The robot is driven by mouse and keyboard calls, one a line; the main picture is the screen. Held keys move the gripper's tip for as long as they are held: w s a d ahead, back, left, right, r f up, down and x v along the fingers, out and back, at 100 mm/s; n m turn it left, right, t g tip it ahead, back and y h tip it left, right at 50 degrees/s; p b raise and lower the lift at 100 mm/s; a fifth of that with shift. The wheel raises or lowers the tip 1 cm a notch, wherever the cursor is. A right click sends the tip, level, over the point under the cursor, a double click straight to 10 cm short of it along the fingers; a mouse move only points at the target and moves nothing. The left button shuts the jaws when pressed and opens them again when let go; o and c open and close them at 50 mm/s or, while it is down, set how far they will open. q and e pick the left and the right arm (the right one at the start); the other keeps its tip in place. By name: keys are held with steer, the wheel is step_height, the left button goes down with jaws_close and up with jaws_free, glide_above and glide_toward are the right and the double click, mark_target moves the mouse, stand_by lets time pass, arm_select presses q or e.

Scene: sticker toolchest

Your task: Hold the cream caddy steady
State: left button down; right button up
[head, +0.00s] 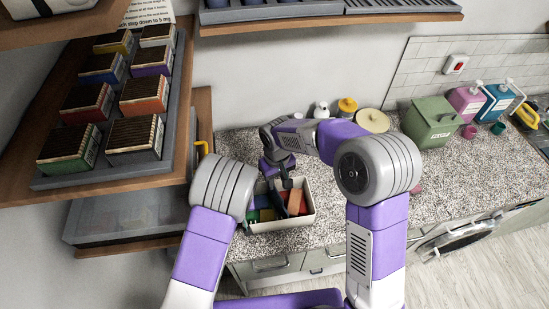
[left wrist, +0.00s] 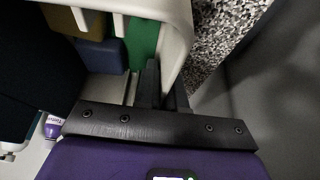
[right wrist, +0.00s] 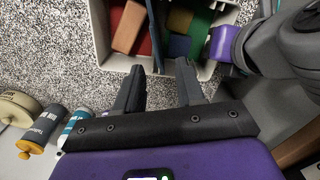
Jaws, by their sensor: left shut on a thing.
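The cream caddy (head: 309,212) stands on the speckled counter, with several colored blocks inside, among them an orange block (right wrist: 129,27) and a green block (left wrist: 143,42). In the left wrist view, my left gripper (left wrist: 165,82) is shut on the caddy's side wall (left wrist: 181,35), one finger on each side. In the head view, my left forearm hides that grip. My right gripper (head: 286,183) is above the caddy's far side. In the right wrist view, its fingers (right wrist: 161,70) are apart with nothing between them, near the caddy's rim (right wrist: 100,38).
A wooden shelf (head: 120,183) at the left carries a grey tray of several colored boxes. A green bin (head: 430,122), pink bottle (head: 466,102) and blue bottle (head: 497,103) stand at the back right. Small jars stand behind my right arm.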

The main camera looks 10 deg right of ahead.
mark_target(278, 193)
steer(key=f, duration=1.2)
steer(key=shift+w+d, duration=0.25)
steer(key=shift+d, duration=0.05)
steer(key=shift+r, duration=0.1)
jaws_close()
